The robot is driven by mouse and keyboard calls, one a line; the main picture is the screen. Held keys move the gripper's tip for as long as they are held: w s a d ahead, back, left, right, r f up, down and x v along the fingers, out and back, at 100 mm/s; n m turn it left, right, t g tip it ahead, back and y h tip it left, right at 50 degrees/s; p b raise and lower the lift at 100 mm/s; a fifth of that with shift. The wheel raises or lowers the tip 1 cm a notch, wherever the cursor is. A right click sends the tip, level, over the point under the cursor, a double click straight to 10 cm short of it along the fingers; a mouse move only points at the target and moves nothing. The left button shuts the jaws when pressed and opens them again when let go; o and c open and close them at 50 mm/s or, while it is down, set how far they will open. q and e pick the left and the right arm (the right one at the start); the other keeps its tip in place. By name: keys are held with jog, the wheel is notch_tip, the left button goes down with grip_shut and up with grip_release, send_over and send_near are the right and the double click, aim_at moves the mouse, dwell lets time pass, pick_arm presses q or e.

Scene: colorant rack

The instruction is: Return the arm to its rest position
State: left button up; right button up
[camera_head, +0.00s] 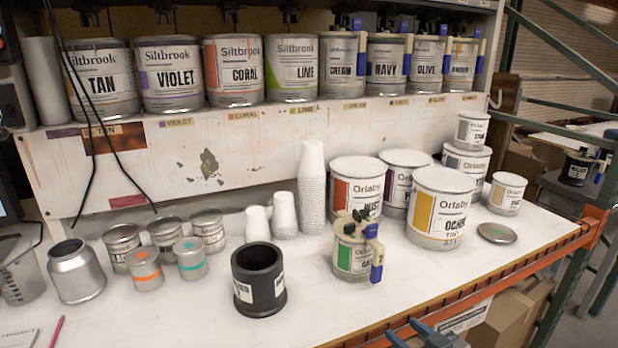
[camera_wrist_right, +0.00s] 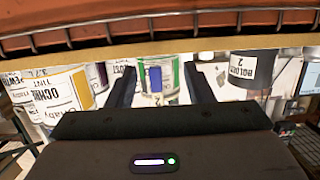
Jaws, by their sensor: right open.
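My right gripper (camera_head: 422,336) shows only in part at the bottom edge of the head view, in front of the table's front edge. In the right wrist view my right gripper (camera_wrist_right: 160,88) has its two dark fingers apart with nothing held between them. That view is upside down. The small green-labelled can (camera_head: 352,247) with blue and yellow clips stands on the table, and it shows beyond the gap between the fingers in the wrist view (camera_wrist_right: 157,80). My left gripper is not in view.
The table's orange front rail (camera_head: 575,243) lies close to my right gripper. A black can (camera_head: 259,280), the ochre can (camera_head: 440,208) and stacked white cups (camera_head: 312,187) stand on the white table. Labelled Silbrook cans (camera_head: 234,71) line the shelf above. The front middle of the tabletop is clear.

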jog(key=s+d+f+m+g+h, duration=0.1)
jog(key=s+f+g+h, duration=0.1)
jog(key=s+f+g, duration=0.5)
jog(key=s+d+f+m+h, duration=0.15)
jog(key=s+f, duration=0.25)
jog(key=s, duration=0.6)
jog(key=s+d+f+m+g+h, duration=0.1)
jog(key=s+d+f+g+h, duration=0.2)
jog(key=s+f, duration=0.45)
notch_tip(320, 180, down, 30)
jog(key=s+d+g, duration=0.2)
jog(key=s, duration=0.1)
jog(key=s+f+g, duration=0.1)
jog(key=s+f, duration=1.5)
jog(key=f, duration=0.1)
jog(key=shift+d, duration=0.45)
